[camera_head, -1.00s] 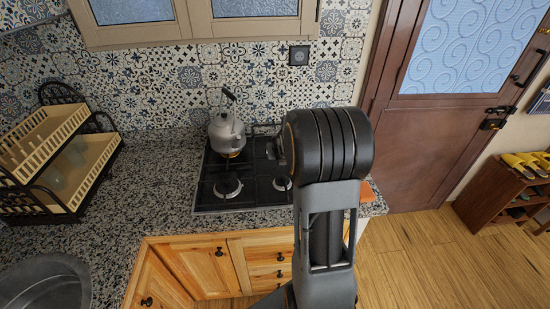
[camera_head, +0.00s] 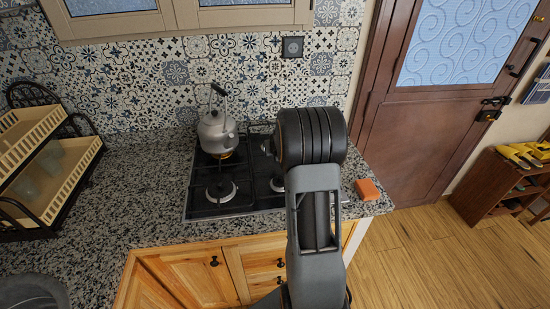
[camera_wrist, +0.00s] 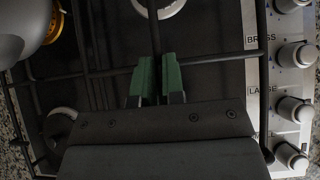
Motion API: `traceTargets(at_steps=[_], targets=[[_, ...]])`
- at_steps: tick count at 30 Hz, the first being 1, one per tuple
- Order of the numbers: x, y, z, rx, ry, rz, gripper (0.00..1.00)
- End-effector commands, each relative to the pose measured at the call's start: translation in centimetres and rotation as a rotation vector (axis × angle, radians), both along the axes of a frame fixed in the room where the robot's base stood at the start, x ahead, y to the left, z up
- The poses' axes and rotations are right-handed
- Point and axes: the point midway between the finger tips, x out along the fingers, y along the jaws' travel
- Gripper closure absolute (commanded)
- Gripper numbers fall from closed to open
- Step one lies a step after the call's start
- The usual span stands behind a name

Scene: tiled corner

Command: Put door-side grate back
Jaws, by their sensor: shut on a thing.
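In the wrist view, my gripper (camera_wrist: 158,76) has its green fingertips shut on a thin bar of the door-side grate (camera_wrist: 262,95), a black wire frame. The grate spans most of the wrist view over the dark hob (camera_head: 225,207). I cannot tell whether its feet rest on the hob or hang just above it. In the head view, my arm hides the gripper and most of this grate. A burner (camera_wrist: 62,118) shows at the wrist view's left, another (camera_wrist: 165,5) at its top edge.
A grey kettle (camera_head: 217,133) stands at the hob's back left, close to the grate. Control knobs (camera_wrist: 298,55) line the hob's edge. An orange block (camera_head: 367,190) lies on the counter right of the hob. A dish rack (camera_head: 50,175) stands left. Open granite lies between rack and hob.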

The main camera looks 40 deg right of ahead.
Motion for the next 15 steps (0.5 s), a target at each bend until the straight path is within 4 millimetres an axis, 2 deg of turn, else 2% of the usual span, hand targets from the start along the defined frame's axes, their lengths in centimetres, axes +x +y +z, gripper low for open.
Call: traceTargets(at_steps=[7, 15], targets=[[0.2, -0.8, -3.3, -0.003, -0.004, -0.006, 1.0], [0.1, -0.9, -3.6, -0.004, -0.005, -0.007, 1.0]])
